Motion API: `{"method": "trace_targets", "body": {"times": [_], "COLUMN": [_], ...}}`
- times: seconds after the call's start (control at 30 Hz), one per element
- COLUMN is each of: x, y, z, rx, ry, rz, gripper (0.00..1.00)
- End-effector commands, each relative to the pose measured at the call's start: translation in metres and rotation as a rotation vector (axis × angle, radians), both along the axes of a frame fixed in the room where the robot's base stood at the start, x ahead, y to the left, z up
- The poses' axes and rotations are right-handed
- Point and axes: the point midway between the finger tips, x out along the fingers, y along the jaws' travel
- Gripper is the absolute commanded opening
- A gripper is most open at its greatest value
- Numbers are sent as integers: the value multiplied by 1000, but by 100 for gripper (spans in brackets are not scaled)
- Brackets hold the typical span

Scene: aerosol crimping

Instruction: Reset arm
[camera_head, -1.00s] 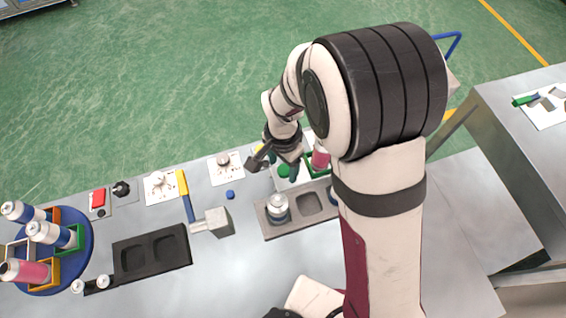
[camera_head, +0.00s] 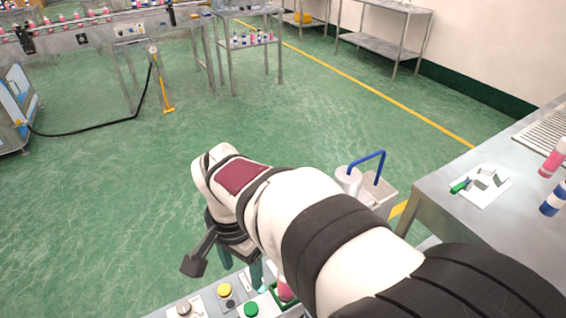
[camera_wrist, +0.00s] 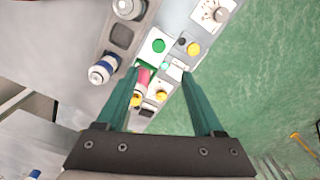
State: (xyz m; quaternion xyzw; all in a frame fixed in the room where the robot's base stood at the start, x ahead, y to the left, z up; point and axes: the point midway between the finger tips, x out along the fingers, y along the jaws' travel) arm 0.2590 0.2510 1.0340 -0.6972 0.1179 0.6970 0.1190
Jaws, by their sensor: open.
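My gripper (camera_head: 241,267) is above the far edge of the workbench in the head view, partly hidden by my own arm. In the wrist view its two green fingers (camera_wrist: 160,75) are spread apart and nothing is held between them. Below, a pink can (camera_wrist: 143,77) stands by a green holder near the left fingertip; it also shows in the head view (camera_head: 286,291).
A side table (camera_head: 440,205) with a white card (camera_head: 487,187) stands at right. Green floor is open at left.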

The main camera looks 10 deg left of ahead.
Motion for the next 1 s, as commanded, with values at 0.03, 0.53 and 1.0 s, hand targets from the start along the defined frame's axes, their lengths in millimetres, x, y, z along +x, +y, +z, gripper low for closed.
{"method": "trace_targets", "body": {"times": [0.03,0.53,1.0], "x": [0,-64,-131], "y": [0,-177,-217], "z": [0,32,14], "rx": [0,91,156], "ry": [0,38,35], "rz": [0,-119,-146], "gripper": [69,69,69]}}
